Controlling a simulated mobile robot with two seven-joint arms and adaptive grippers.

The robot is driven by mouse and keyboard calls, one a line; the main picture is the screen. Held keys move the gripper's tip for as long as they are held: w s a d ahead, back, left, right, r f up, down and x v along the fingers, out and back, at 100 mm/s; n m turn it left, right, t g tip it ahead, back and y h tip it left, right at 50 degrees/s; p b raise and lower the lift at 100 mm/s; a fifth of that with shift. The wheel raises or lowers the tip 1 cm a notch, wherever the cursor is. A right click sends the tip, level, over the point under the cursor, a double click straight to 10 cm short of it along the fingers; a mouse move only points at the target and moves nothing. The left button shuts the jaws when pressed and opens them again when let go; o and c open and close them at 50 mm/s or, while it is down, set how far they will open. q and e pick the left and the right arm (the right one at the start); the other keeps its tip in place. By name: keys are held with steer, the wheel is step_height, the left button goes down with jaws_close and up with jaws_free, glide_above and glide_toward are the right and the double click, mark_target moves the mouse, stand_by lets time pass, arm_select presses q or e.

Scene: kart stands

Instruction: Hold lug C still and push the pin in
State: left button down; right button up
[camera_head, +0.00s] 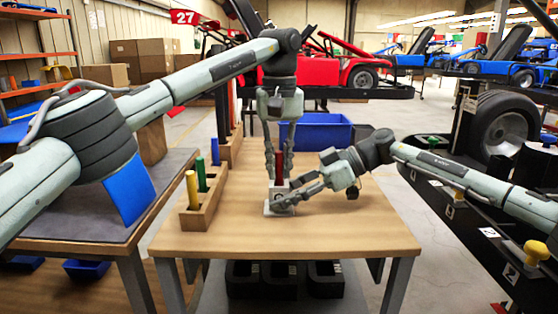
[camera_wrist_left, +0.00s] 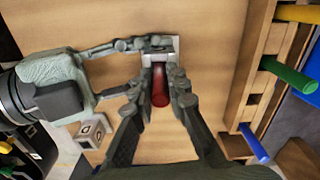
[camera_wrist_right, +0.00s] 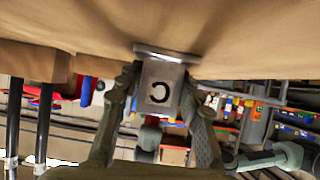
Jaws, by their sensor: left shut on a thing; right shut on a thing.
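Lug C (camera_wrist_right: 172,75) is a grey block on a flat plate, standing on the wooden table, its letter facing the right wrist view. My right gripper (camera_head: 288,196) is shut on it from the side, with one finger on each side in the right wrist view. The red pin (camera_head: 280,163) stands upright over the lug's top, and it also shows in the left wrist view (camera_wrist_left: 160,86). My left gripper (camera_wrist_left: 161,78) is shut on the pin from above. The pin's lower end is hidden, so I cannot tell how deep it sits.
A wooden rack (camera_head: 196,218) left on the table holds a yellow pin (camera_head: 192,190), a green pin (camera_head: 202,175) and a blue pin (camera_head: 215,151). A blue bin (camera_head: 322,132) is behind the table. The table's front is clear. A kart stand is at right.

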stand_by(0.3)
arm_select(q)
steer(key=c, duration=1.4)
jaws_free()
step_height(320, 180, up, 7)
steer(key=shift+r, duration=0.2)
arm_select(e)
steer(key=o, duration=1.2)
steer(key=shift+c, duration=0.2)
